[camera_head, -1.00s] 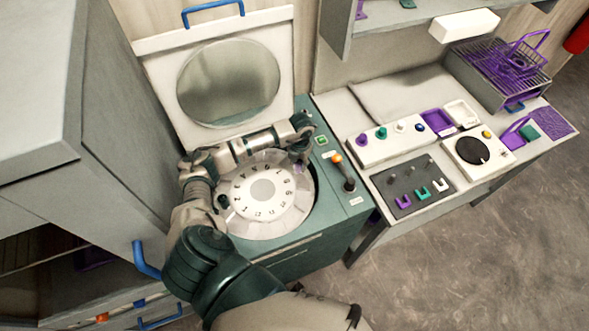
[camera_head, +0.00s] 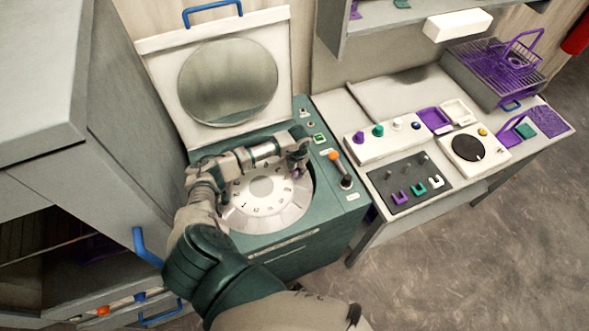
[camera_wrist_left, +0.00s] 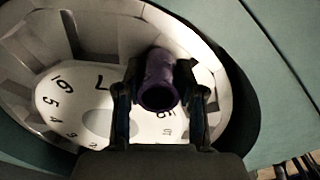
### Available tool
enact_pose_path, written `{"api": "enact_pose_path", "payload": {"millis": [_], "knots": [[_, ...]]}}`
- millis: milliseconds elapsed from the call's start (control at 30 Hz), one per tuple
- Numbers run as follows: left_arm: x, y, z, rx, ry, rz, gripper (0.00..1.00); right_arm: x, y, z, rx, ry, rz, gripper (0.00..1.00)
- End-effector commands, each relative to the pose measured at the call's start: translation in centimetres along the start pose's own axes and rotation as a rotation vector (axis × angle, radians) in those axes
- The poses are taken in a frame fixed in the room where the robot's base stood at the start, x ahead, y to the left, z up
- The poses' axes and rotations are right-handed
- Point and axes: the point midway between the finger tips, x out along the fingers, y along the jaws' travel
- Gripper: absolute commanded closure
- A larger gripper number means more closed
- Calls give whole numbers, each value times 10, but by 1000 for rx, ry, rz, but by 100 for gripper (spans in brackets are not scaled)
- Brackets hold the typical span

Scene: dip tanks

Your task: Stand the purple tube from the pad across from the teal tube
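My left gripper (camera_head: 299,162) is over the right rim of the round numbered rotor (camera_head: 262,208) in the teal machine. In the left wrist view, its two dark fingers (camera_wrist_left: 159,92) are on either side of the purple tube (camera_wrist_left: 158,82), seemingly touching it, with the tube's open end towards the camera. The tube is above or at the rotor's edge; I cannot tell whether it is seated in a hole. In the head view it is mostly hidden by the gripper. The teal tube cannot be made out now; my arm covers the rotor's left side. My right gripper is out of view.
The machine's raised lid (camera_head: 228,82) stands behind the rotor. An orange-knobbed lever (camera_head: 334,156) is right of it. The table holds a white block with coloured knobs (camera_head: 385,134), a dark panel (camera_head: 409,183), a dial box (camera_head: 474,149) and a purple mat (camera_head: 552,121). A grey cabinet is left.

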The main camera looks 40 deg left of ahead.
Motion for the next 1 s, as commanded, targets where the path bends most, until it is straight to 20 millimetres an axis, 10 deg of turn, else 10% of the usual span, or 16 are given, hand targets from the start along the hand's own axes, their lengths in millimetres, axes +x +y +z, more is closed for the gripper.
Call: {"api": "enact_pose_path", "payload": {"millis": [1000], "knots": [[8, 0, -2, 4, 5, -12, 39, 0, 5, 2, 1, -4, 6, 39]]}}
